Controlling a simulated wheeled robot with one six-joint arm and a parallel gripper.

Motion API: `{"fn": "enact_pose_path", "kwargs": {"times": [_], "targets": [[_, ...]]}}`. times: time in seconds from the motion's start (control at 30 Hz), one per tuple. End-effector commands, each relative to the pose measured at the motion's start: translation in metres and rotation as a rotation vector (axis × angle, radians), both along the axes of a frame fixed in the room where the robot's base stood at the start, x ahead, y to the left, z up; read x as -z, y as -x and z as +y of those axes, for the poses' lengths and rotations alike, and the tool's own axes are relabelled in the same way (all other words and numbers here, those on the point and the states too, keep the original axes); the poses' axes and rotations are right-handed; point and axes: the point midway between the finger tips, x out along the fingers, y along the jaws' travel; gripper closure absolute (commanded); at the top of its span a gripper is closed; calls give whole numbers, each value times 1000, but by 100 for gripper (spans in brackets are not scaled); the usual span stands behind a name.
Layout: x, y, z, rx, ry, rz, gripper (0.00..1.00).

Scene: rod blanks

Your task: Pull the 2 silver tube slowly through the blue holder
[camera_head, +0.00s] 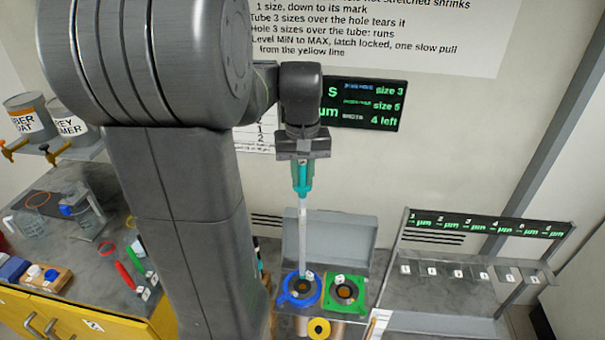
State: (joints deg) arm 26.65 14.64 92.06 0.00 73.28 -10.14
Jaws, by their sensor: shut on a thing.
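My gripper (303,163) points down in the head view and is shut on a teal piece at the top of a silver tube (303,225). The tube hangs nearly upright, leaning slightly, and its lower end meets the blue holder (313,299). The blue holder is a round ring with a dark centre, on a stand below my gripper. I cannot tell how far the tube passes into the hole. A green holder (358,300) sits right beside the blue one.
A grey box-like panel (330,237) stands behind the holders. A yellow ring (319,328) is below them. A rack with numbered slots (470,268) stands to the right. A cluttered bench with a yellow front (60,318) and paint cans is at left. A lit display (367,104) hangs behind.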

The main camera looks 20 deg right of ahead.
Motion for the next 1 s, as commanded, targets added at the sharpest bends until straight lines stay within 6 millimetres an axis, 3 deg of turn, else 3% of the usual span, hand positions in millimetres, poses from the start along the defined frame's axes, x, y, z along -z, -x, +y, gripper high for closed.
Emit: {"fn": "enact_pose_path", "kwargs": {"times": [0.6, 1.0], "targets": [[18, 0, 0, 0, 0, 0, 100], [19, 0, 0, 0, 0, 0, 100]]}}
